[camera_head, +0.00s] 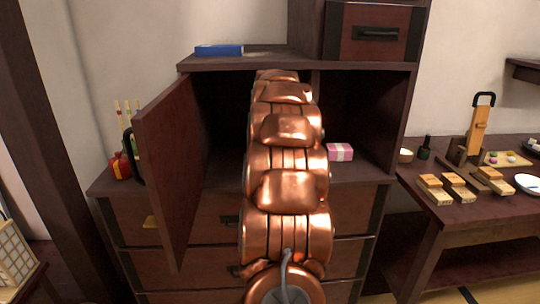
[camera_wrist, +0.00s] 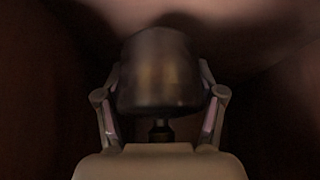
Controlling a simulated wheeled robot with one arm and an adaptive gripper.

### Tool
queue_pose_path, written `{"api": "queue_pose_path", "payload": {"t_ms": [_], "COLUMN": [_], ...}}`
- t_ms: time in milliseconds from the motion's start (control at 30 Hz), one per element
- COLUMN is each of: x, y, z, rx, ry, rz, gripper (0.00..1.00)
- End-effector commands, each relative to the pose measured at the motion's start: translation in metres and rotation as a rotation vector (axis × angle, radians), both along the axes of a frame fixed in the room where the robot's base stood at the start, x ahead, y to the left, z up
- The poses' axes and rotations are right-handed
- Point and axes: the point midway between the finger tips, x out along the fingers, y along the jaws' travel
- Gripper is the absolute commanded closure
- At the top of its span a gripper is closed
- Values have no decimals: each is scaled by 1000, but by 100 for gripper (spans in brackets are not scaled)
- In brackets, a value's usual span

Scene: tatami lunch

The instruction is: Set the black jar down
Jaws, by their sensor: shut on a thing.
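In the wrist view the black jar (camera_wrist: 160,75) is a dark, rounded shape between the two fingers of my gripper (camera_wrist: 160,108), which is shut on it. In the head view my copper arm reaches into the open, dark compartment of the wooden cabinet (camera_head: 190,66). The arm hides my gripper and the jar there. I cannot tell whether the jar touches the compartment floor.
The cabinet door (camera_head: 172,165) stands open left of my arm. A pink box (camera_head: 340,152) lies in the compartment right of my arm. A blue book (camera_head: 219,50) is on top. A table (camera_head: 450,215) with wooden pieces stands at the right.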

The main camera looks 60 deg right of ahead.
Motion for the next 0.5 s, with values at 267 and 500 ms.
{"api": "queue_pose_path", "payload": {"t_ms": [267,500], "x": [-1,0], "y": [1,0], "z": [-28,-28], "rx": [2,-1], "ry": [1,-1], "rz": [-1,0], "gripper": [100,100]}}
